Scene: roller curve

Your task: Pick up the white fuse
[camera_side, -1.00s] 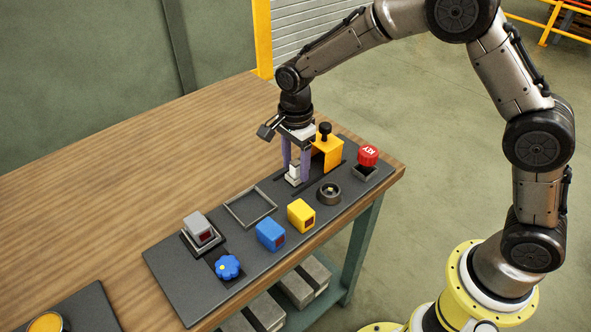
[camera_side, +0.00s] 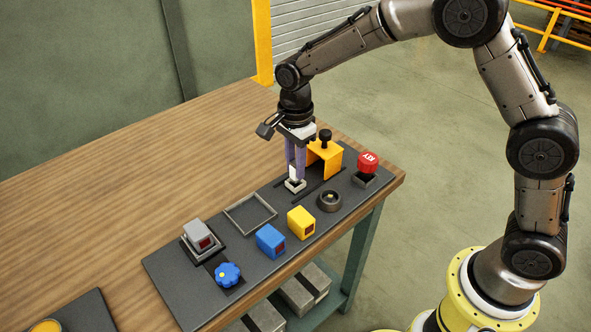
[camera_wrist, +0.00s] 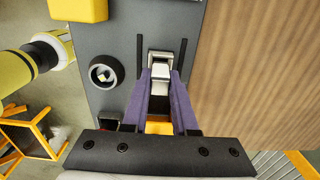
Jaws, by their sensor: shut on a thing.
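The white fuse (camera_side: 294,174) stands at the far side of the dark panel, in a small light-coloured socket (camera_side: 294,186). My gripper (camera_side: 296,174) points down over it, and its two purple fingers are shut on the fuse. In the wrist view the fuse (camera_wrist: 160,74) sits between the fingertips of my gripper (camera_wrist: 161,78), with the socket (camera_wrist: 160,56) just beyond it. The fuse appears upright and still at its socket; I cannot tell whether its lower end is clear of it.
An orange bracket with a black knob (camera_side: 326,158) stands close behind my gripper. An empty square frame (camera_side: 250,213) lies left.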

